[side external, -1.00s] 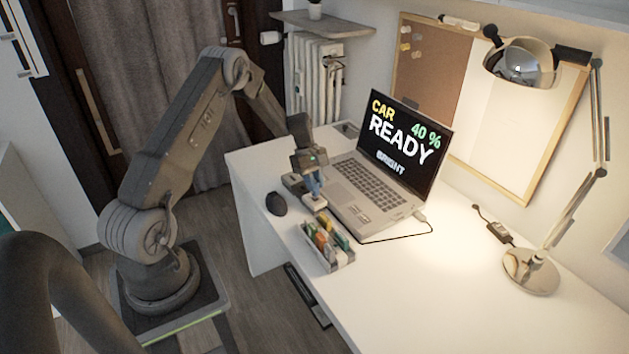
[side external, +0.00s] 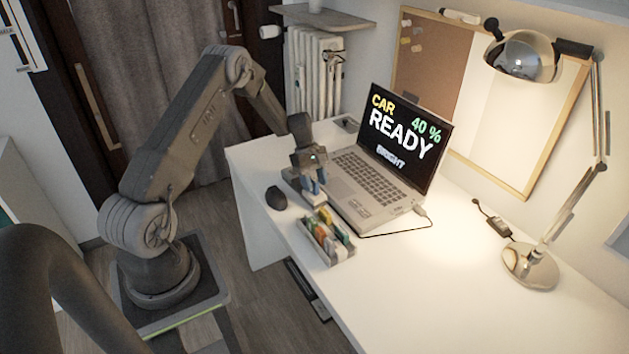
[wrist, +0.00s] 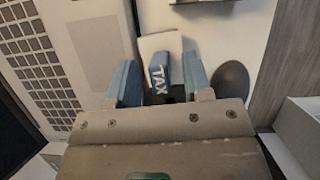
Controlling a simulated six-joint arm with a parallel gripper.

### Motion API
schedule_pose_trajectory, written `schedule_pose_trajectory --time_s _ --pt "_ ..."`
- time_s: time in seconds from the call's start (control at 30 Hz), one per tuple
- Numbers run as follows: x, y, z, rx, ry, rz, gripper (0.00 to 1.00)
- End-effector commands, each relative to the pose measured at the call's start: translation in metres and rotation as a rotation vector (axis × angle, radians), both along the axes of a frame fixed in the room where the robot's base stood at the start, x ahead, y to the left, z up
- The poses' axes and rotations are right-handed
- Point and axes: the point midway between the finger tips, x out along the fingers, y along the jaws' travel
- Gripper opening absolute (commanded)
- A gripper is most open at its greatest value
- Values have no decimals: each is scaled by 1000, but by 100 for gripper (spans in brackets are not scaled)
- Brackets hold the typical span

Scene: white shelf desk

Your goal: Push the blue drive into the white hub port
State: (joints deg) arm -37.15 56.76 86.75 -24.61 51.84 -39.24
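The blue drive (wrist: 162,74), lettered "TAX", lies between my fingers in the wrist view. Its far end overlaps the white hub (wrist: 158,42), and I cannot tell how deep it sits in a port. My gripper (wrist: 160,68) is open, with one blue finger on each side of the drive.
The laptop (side external: 375,178) stands right of my gripper, with a cable at its near corner. A dark mouse (side external: 276,198) is at the left. A tray (side external: 343,253) of several coloured drives is in front. A lamp (side external: 530,265) stands at the right; the desk between is mostly clear.

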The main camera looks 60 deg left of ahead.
Motion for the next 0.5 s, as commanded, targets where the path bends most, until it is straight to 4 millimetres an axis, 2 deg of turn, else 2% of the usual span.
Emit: schedule_pose_trajectory --time_s 0.27,0.37,0.5 --pt "0 1 2 0 0 0 47" --pt "0 4 9 0 -1 0 47" --pt "-1 14 31 2 -3 3 47"
